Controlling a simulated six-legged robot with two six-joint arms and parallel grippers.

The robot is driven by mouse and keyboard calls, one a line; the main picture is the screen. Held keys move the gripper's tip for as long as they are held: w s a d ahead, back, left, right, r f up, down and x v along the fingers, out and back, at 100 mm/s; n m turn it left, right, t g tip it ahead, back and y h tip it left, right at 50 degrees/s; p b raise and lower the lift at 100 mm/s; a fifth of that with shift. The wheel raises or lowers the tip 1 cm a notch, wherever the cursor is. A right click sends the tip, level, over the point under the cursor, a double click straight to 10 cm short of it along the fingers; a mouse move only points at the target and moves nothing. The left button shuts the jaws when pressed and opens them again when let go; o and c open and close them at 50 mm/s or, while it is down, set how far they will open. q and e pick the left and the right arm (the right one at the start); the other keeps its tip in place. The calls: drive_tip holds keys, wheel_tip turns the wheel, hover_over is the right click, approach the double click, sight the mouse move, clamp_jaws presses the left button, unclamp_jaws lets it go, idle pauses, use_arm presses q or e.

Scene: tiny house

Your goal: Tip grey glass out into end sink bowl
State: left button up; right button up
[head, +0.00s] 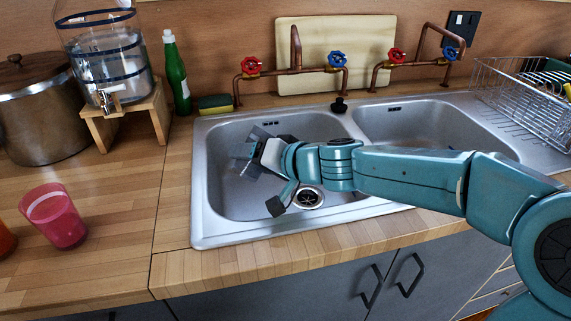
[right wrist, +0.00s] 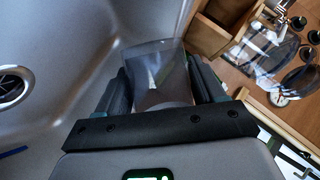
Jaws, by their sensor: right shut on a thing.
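My right gripper (head: 256,156) reaches in from the right over the left sink bowl (head: 222,188). It is shut on the grey glass, a smoky see-through tumbler that shows between the two fingers in the right wrist view (right wrist: 160,72). In the head view the fingers and wrist mostly hide the glass. The glass seems to be tilted over inside the bowl's outline, but I cannot tell its exact angle or whether anything is in it. The drain (head: 308,197) shows below my wrist; it is also at the left in the right wrist view (right wrist: 12,86). My left gripper is not in view.
A pink cup (head: 54,216) stands on the left counter. A water dispenser (head: 105,60) on a wooden stand, a green bottle (head: 177,75) and a sponge (head: 215,104) are behind. Copper taps (head: 296,68) rise behind the bowls. A dish rack (head: 525,95) is at right.

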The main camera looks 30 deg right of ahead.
sight(240, 162)
drive_tip(key=shift+a+r+n, duration=0.1)
drive_tip(key=shift+r+n, duration=0.1)
drive_tip(key=shift+n, duration=0.2)
drive_tip(key=r+p, duration=0.1)
drive_tip(key=a+r+n+h+p, duration=0.1)
drive_tip(key=r+p, duration=0.1)
drive_tip(key=shift+h, duration=0.3)
drive_tip(key=a+n+h+p, duration=0.1)
drive_tip(key=r+n+p, duration=0.1)
drive_tip(key=p, duration=0.1)
drive_tip(key=shift+s+a+n+t+h, duration=0.3)
drive_tip(key=shift+a+t+h, duration=0.1)
drive_tip(key=shift+a+p, duration=0.1)
drive_tip(key=shift+p, duration=0.55)
drive_tip(key=shift+s+a+r+n+h+p, duration=0.15)
drive_tip(key=shift+n+h+p, duration=0.25)
drive_tip(key=shift+n+p, duration=0.1)
drive_tip(key=shift+t, duration=0.3)
